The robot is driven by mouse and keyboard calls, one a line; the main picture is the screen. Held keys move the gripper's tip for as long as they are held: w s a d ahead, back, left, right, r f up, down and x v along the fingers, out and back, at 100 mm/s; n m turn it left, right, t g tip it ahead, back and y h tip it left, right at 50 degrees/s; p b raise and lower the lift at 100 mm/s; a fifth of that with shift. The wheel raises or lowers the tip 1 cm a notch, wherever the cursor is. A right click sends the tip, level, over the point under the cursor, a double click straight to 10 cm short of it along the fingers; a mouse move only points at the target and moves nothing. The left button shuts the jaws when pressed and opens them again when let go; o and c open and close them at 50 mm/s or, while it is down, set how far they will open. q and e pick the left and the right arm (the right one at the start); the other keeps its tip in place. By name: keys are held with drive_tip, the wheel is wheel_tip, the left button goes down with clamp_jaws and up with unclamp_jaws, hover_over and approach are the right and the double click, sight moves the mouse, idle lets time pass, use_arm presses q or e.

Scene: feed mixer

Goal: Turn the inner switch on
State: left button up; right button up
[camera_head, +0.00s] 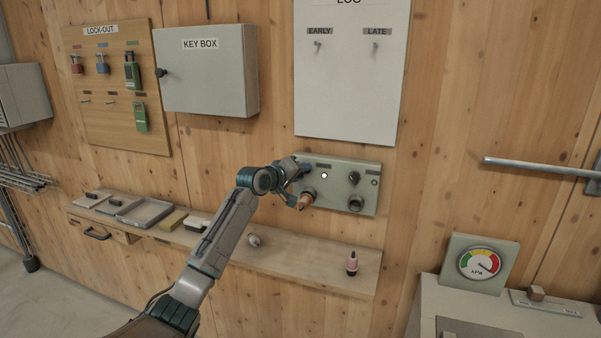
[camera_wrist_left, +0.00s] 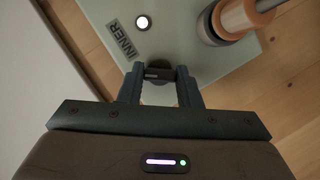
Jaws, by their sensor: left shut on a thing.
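The grey-green switch panel (camera_head: 338,167) is fixed to the wall below the white board. My left gripper (camera_head: 300,172) is at the panel's left end. In the left wrist view my left gripper (camera_wrist_left: 160,88) has its fingers closed on a small dark switch (camera_wrist_left: 158,73), just below the INNER label (camera_wrist_left: 121,37). The fingers cover most of the switch, so its turn position cannot be told. A round white lamp (camera_wrist_left: 143,22) by the label looks bright; it also shows in the head view (camera_head: 324,175). My right gripper is not in view.
An orange-and-grey part (camera_wrist_left: 238,18) sticks out of the panel close beside the fingers. Two dark knobs, an upper (camera_head: 354,178) and a lower (camera_head: 356,203), sit further right. A shelf (camera_head: 310,267) below carries a small pink bottle (camera_head: 352,264). A key box (camera_head: 208,75) hangs at upper left.

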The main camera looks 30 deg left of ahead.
use_arm(q)
drive_tip(key=shift+f, duration=0.15)
drive_tip(key=o, duration=1)
drive_tip(key=shift+b+v, duration=2.1)
drive_tip(key=shift+v, duration=3.3)
